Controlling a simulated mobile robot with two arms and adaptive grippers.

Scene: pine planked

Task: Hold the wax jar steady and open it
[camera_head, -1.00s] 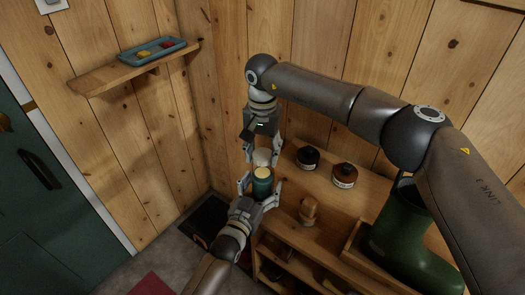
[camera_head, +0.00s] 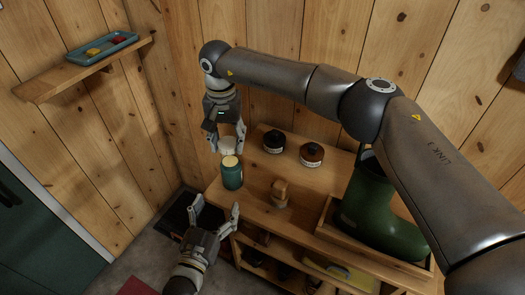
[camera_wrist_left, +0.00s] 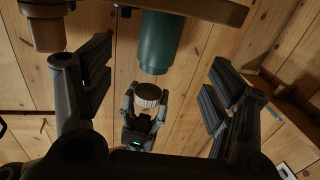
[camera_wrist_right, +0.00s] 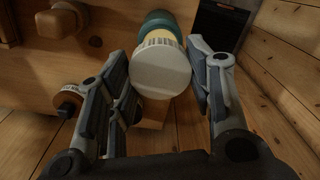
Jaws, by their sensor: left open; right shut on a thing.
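The teal wax jar (camera_head: 232,176) stands upright near the front left corner of the wooden bench, its pale yellow top uncovered. The jar also shows in the left wrist view (camera_wrist_left: 160,42) and, partly behind the lid, in the right wrist view (camera_wrist_right: 160,20). My right gripper (camera_head: 227,143) is shut on the white lid (camera_wrist_right: 160,70) and holds it apart from the jar, above it. The lid also shows between the right fingers in the left wrist view (camera_wrist_left: 147,94). My left gripper (camera_head: 216,206) is open and empty, in front of the jar and clear of it.
Two dark jars, one black-lidded (camera_head: 274,142) and one brown-lidded (camera_head: 311,154), stand behind on the bench. A green boot (camera_head: 378,215) stands in a tray at right. A wall shelf (camera_head: 85,72) holds a blue tray (camera_head: 103,47).

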